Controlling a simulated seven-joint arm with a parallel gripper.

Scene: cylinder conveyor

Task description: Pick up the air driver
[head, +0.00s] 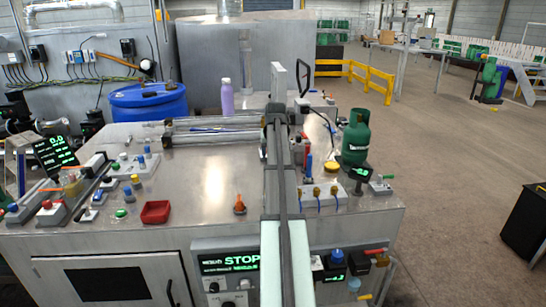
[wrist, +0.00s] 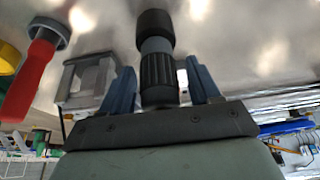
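A dark cylindrical tool (wrist: 157,72), which looks like the air driver, shows in the wrist view with a black end, a grey-blue collar and a ribbed black body. It lies between the two blue fingers of my gripper (wrist: 160,66). The fingers are apart, with a narrow gap seen on each side of the tool, so no grip on it shows. The tool's lower end is hidden by the gripper's dark palm. In the head view my arm covers the fingers and the tool.
A red-handled tool (wrist: 30,78) and a grey block-like fixture (wrist: 88,82) are close to the left finger in the wrist view. A green gas bottle (head: 356,140) stands right of my arm. A red tray (head: 156,212) lies left; the bench middle (head: 205,180) is clear.

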